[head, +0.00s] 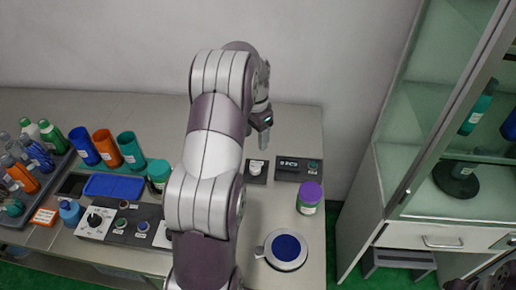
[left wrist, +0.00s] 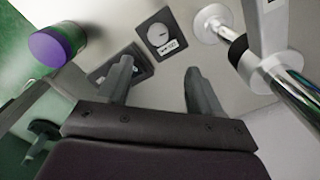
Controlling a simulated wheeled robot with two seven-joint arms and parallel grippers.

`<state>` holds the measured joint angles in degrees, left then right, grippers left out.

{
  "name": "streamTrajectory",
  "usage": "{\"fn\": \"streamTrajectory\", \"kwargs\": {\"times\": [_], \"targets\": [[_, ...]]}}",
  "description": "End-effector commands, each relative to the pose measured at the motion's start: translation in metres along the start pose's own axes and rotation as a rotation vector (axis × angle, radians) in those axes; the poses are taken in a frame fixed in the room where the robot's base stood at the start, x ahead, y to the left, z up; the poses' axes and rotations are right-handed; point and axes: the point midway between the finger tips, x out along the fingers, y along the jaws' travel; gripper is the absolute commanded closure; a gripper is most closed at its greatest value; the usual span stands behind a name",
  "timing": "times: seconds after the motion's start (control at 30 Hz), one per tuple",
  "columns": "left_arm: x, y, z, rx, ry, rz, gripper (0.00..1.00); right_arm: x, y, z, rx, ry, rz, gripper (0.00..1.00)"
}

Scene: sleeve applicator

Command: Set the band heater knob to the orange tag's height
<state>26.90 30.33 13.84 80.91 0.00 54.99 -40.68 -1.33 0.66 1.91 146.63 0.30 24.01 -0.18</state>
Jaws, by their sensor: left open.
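My left gripper (head: 264,140) hangs over the back of the table in the head view, above a white knob (head: 256,168) on a dark square plate. In the left wrist view its two fingers (left wrist: 160,85) are apart with nothing between them. The white knob (left wrist: 160,36) lies beyond the fingertips, apart from them, with a small label on its plate. Another knob (head: 95,219) sits on a white panel at left. Lettering is too small to tell which knob is the band heater's. An orange tag (head: 44,216) lies at the tray's front right corner.
A black display box (head: 299,169) stands right of the white knob. A purple-lidded jar (head: 310,197) and a round blue-topped stand (head: 286,250) are in front. A chrome post (left wrist: 298,92) rises close by in the left wrist view. Bottles and a tray crowd the left; a glass cabinet stands right.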

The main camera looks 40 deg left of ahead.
Motion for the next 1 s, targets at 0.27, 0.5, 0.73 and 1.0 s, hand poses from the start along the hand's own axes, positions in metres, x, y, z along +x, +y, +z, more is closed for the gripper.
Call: {"fn": "streamTrajectory", "kwargs": {"times": [0.27, 0.5, 0.73, 1.0], "targets": [[0.050, 0.001, 0.001, 0.001, -0.004, 0.003, 0.35, 0.007, 0.000, 0.002, 0.000, -0.001, 0.000, 0.57], [0.105, 0.001, 0.001, 0.001, -0.002, 0.002, 0.35, 0.003, 0.000, 0.001, 0.000, 0.000, 0.000, 0.57], [0.125, 0.000, 0.000, 0.001, 0.001, -0.001, 0.35, 0.002, 0.000, 0.001, 0.000, 0.000, 0.000, 0.57], [0.126, 0.000, 0.000, 0.001, 0.001, -0.001, 0.51, 0.002, 0.000, 0.001, 0.000, 0.000, 0.000, 0.57]]}}
